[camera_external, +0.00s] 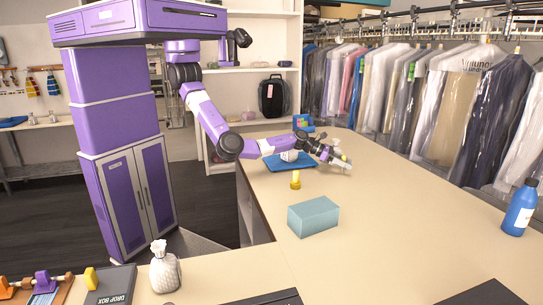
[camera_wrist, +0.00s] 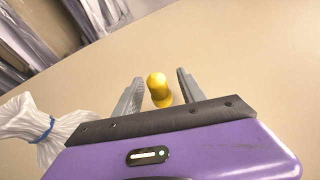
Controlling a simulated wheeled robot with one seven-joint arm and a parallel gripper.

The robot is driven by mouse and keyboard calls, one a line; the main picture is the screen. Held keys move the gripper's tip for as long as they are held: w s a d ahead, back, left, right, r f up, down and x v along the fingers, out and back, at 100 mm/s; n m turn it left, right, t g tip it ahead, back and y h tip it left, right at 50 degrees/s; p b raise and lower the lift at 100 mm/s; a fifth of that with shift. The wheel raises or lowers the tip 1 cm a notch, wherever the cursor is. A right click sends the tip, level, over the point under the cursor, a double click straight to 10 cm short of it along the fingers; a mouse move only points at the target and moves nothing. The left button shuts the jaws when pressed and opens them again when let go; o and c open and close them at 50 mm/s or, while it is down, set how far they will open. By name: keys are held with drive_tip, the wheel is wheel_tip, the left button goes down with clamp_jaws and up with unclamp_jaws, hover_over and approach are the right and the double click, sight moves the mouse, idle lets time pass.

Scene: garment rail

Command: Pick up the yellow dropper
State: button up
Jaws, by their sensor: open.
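My gripper (camera_external: 342,160) is low over the far part of the counter, with its jaws open. In the wrist view, a small rounded yellow thing, which looks like the dropper (camera_wrist: 158,90), lies between the two fingers (camera_wrist: 157,92), with a gap on each side. In the outside view it is a small yellow spot (camera_external: 344,157) at the fingertips.
A white bag with a blue tie (camera_wrist: 40,125) lies close left of my gripper. Nearer on the counter stand another yellow object (camera_external: 295,181) and a teal box (camera_external: 313,216). A blue tray (camera_external: 292,162) lies under my arm. A blue bottle (camera_external: 519,208) stands at right; the counter's middle is clear.

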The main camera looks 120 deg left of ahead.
drive_tip(key=shift+x, duration=0.8)
clamp_jaws()
